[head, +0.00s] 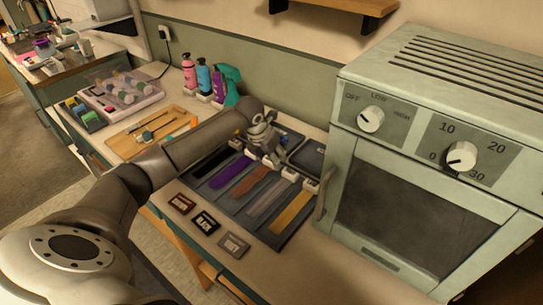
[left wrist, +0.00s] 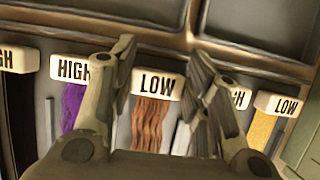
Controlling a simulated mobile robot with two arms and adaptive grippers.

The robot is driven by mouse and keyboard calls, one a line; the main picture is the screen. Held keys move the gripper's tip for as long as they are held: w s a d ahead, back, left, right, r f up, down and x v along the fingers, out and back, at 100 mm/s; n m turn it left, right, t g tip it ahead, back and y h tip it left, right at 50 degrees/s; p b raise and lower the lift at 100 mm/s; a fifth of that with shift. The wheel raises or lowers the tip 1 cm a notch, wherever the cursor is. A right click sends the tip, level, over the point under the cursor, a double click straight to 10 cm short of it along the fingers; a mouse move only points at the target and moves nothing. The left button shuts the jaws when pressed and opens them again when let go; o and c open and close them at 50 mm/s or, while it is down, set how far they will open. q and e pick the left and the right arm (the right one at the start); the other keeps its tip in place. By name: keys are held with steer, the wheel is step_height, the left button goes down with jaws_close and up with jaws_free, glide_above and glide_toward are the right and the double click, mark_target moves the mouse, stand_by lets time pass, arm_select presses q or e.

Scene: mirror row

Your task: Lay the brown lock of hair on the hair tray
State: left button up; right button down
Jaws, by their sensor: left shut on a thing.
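The brown lock of hair (head: 250,187) lies among other locks on a dark board (head: 283,240), between a purple lock and a grey one. In the left wrist view the brown lock (left wrist: 152,122) hangs from a white tab marked LOW (left wrist: 157,85). My left gripper (head: 269,156) is over the tab end of the locks. A dark tray with empty compartments (head: 309,157) is just behind the tabs. My right gripper is not in view.
A purple lock (head: 231,175), a grey lock (head: 270,198) and a blond lock (head: 291,212) lie close by. A green oven (head: 425,170) stands right of the board. Bottles (head: 204,78) stand at the back left. Small labelled cards (head: 205,221) lie in front.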

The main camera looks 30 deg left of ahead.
arm_select(q)
steer(key=shift+f, duration=0.2)
steer(key=o, duration=1.1)
steer(key=shift+o, duration=1.4)
steer(key=shift+r, duration=0.1)
steer(key=shift+r+p, duration=1.95)
steer(key=shift+r, duration=1.45)
